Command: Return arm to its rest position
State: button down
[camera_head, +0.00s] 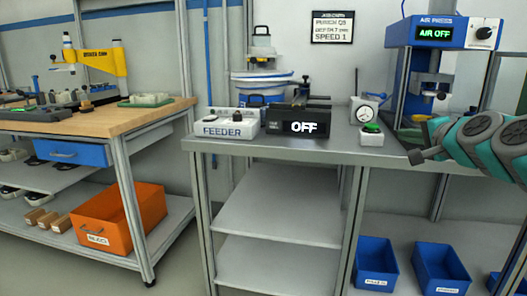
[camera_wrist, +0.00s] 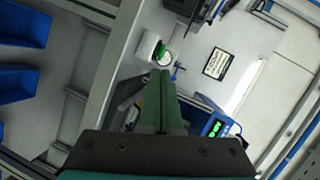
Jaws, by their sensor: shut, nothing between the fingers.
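My arm reaches in from the right edge in the head view, over the right part of the grey bench. My gripper (camera_head: 418,157) points left at its end, just in front of the green button box (camera_head: 371,135). In the wrist view the two fingers of my gripper (camera_wrist: 161,75) lie together, shut and empty. Beyond their tips are the round pressure gauge (camera_wrist: 166,58) and the white box with the green button. The gripper looks apart from the bench and the things on it, though the exact gap is hard to tell.
A blue air press (camera_head: 440,35) reading AIR OFF stands behind my arm. A feeder box (camera_head: 227,124) and a black display (camera_head: 298,121) reading OFF sit left on the grey bench (camera_head: 320,150). Blue bins (camera_head: 376,264) are below. A wooden workbench (camera_head: 100,118) stands at the left.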

jog(key=s+a+f+n+g+y, duration=0.1)
jog(key=s+a+f+n+g, duration=0.4)
jog(key=a+f, duration=0.4)
jog(key=s+a+f+n+g+y, duration=0.1)
jog(key=s+a+f+n+g, duration=0.25)
jog(key=s+a+f, duration=0.6)
jog(key=s+f+n+g+h, duration=0.1)
jog(key=s+f+n+g, duration=0.1)
jog(key=s+f+g, duration=0.2)
jog(key=s+f+n+g+h, duration=0.2)
jog(key=s+f, duration=0.8)
jog(key=s, duration=1.1)
jog(key=n+g, duration=0.1)
jog(key=g, duration=0.1)
jog(key=shift+s+g, duration=0.25)
jog(key=shift+g, duration=0.1)
